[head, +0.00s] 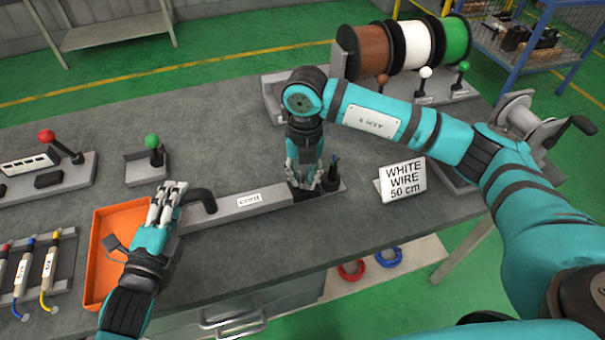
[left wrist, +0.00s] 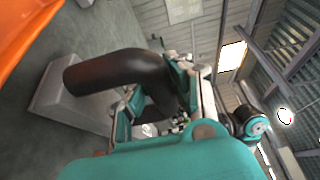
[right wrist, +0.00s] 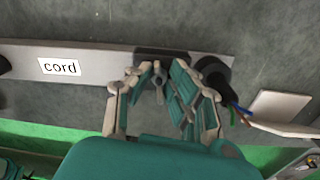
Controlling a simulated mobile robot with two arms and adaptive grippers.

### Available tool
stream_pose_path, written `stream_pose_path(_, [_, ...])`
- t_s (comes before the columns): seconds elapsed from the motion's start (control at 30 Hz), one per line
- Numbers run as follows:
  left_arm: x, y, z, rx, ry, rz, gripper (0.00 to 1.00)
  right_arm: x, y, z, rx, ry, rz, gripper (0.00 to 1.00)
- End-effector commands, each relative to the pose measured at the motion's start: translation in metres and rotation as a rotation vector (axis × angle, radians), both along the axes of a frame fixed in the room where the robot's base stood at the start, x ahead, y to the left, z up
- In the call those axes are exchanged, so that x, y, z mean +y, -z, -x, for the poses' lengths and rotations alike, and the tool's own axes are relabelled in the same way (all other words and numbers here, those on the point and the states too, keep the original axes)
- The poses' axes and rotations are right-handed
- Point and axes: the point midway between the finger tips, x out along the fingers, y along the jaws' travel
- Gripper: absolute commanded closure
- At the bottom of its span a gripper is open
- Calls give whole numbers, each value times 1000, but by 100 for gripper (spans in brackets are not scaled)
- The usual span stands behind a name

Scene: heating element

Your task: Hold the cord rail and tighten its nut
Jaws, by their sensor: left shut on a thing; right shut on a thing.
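The cord rail (head: 235,208) is a long grey bar labelled "cord" on the table. It also shows in the right wrist view (right wrist: 105,63). At its left end a thick black bent handle (left wrist: 110,67) rises from a grey block. My left gripper (head: 172,193) is shut on this handle. My right gripper (head: 304,183) points down at the rail's right end, over a black block (right wrist: 165,53). It is shut on a small grey nut (right wrist: 158,76), mostly hidden between the fingers. Black cord with coloured wire ends (right wrist: 222,85) sticks out just right of it.
An orange tray (head: 97,262) lies beside my left gripper. A "WHITE WIRE 50 cm" sign (head: 403,182) stands right of the rail. Wire spools (head: 408,52) and levers are at the back. The table between the rail and the back is clear.

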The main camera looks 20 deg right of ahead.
Motion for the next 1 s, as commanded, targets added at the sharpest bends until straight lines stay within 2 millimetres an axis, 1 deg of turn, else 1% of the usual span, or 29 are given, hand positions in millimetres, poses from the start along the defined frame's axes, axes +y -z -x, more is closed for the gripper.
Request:
stream_pose_path(0.2, [1, 0, 0, -1, -2, -4, 100, -1, -1, 0, 0, 45, 1, 100])
stream_pose_path(0.63, [1, 0, 0, 0, -1, -3, 100, 0, -1, 0, 0, 51, 1, 100])
stream_pose_path(0.67, [0, 0, 0, 0, -1, -3, 100, 0, -1, 0, 0, 51, 1, 79])
stream_pose_path(0.8, [0, 0, 0, 0, -1, -3, 100, 0, -1, 0, 0, 50, 1, 61])
stream_pose_path(0.83, [0, 0, 0, 0, -1, -3, 100, 0, -1, 0, 0, 50, 1, 59])
stream_pose_path(1.0, [0, 0, 0, 0, -1, -3, 100, 0, 0, 0, 0, 50, 0, 59])
